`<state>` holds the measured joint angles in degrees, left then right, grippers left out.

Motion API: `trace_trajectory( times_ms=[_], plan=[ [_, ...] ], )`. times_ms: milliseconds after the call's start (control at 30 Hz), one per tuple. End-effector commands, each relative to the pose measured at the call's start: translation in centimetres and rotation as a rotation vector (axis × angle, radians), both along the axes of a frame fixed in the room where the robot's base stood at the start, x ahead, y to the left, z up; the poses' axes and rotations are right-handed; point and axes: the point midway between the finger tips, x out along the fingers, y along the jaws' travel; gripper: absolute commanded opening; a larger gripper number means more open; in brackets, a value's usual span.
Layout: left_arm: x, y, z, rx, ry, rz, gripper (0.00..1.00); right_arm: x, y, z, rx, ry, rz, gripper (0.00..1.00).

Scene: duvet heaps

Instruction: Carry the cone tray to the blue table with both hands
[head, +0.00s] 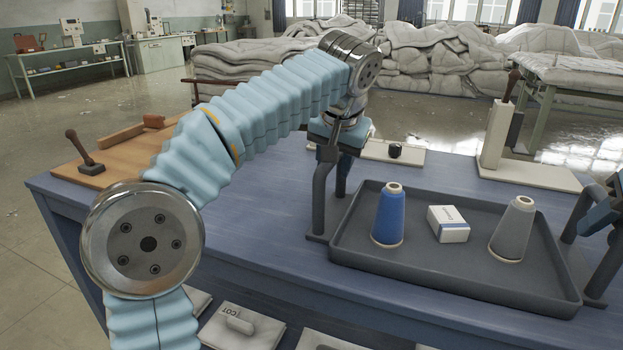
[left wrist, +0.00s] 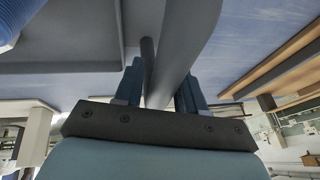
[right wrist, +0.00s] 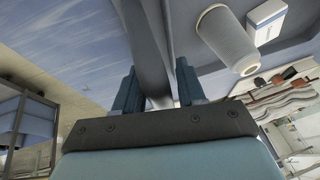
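The dark grey cone tray (head: 450,272) is at the right of the blue table (head: 270,225) and appears to rest on it. It holds a blue cone (head: 388,215), a small white box (head: 448,224) and a grey cone (head: 512,229), all upright or flat. My left gripper (head: 338,135) is at the top of the tray's left handle. Its fingers (left wrist: 160,88) flank the handle closely and look shut on it. My right gripper (head: 603,215), partly cut off in the head view, is at the right handle; its fingers (right wrist: 157,88) also look shut on it.
A wooden board (head: 130,150) with a dark-handled tool lies at the table's left. A white stand (head: 497,140) and a pale plate with a black knob (head: 395,151) are along the far edge. Duvet heaps (head: 440,60) lie beyond. The table's middle is clear.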

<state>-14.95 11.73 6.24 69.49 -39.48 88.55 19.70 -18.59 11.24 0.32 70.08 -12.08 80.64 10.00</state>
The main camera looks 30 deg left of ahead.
Motion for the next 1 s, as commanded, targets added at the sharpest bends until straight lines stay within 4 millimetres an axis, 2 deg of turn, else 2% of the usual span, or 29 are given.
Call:
trace_trajectory(
  times_ms=[100,500,633,767,1000],
  plan=[
    [0.0,0.0,0.0,0.0,0.0,0.0,0.53,0.0,0.0,0.0,0.0,0.001,0.0,0.53],
    [0.0,0.0,0.0,0.0,0.0,0.0,0.53,0.0,0.0,0.0,-0.001,0.001,0.0,0.53],
    [-0.1,-0.2,0.6,-0.001,-0.001,-0.001,0.53,0.0,0.0,0.0,-0.001,0.001,0.0,0.53],
    [-0.8,-0.7,2.4,-0.002,-0.004,-0.003,0.53,0.0,0.0,0.0,-0.001,0.001,0.0,0.53],
    [-2.8,-2.1,7.6,-0.002,-0.004,-0.003,0.53,0.0,0.0,0.0,-0.001,0.001,0.0,0.53]
  ],
)
